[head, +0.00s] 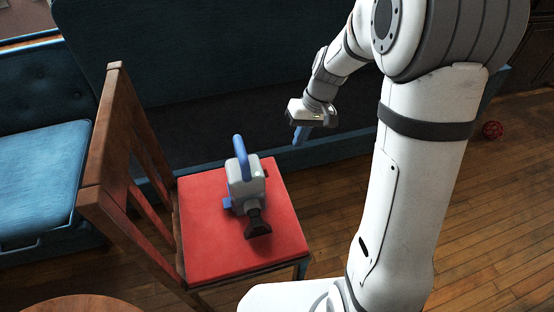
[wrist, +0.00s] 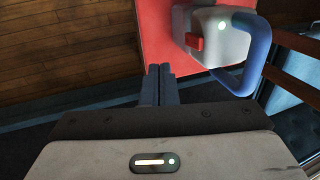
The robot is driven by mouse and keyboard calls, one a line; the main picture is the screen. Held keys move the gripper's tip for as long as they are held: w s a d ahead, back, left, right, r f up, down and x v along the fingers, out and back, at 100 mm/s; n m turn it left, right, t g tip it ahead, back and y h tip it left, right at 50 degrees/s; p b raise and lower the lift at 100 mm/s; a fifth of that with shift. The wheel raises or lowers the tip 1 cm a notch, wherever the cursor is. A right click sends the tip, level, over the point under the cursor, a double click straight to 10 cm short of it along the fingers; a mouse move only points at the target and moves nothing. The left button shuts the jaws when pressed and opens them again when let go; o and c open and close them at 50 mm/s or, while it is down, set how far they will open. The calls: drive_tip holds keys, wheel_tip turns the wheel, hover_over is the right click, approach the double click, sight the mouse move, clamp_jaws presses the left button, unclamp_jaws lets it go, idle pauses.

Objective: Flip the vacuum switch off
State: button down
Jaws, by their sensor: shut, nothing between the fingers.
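The vacuum (head: 245,187) is a small grey handheld unit with a blue loop handle and a black nozzle. It rests on the red chair seat (head: 205,254). In the wrist view the vacuum's grey body (wrist: 226,42) shows a red switch (wrist: 194,43) on its near face and a small lit light near the top. Whether the switch is on or off I cannot tell. My gripper (head: 301,137) is above and to the right of the vacuum, apart from it. In the wrist view my gripper's fingers (wrist: 160,70) are together and empty, left of and below the switch.
The wooden chair back (head: 115,130) rises left of the vacuum. Blue sofas (head: 45,165) stand behind and to the left. A round wooden table edge (head: 85,304) is at the bottom left.

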sight(265, 171)
drive_tip(key=shift+w+f, duration=0.15)
drive_tip(key=shift+w, duration=0.15)
drive_tip(key=s+a+f+b, duration=0.1)
drive_tip(key=a+f+b, duration=0.3)
drive_tip(key=f, duration=0.6)
drive_tip(key=shift+s+a+f, duration=0.2)
drive_tip(key=shift+s+a, duration=0.1)
drive_tip(key=shift+a, duration=1)
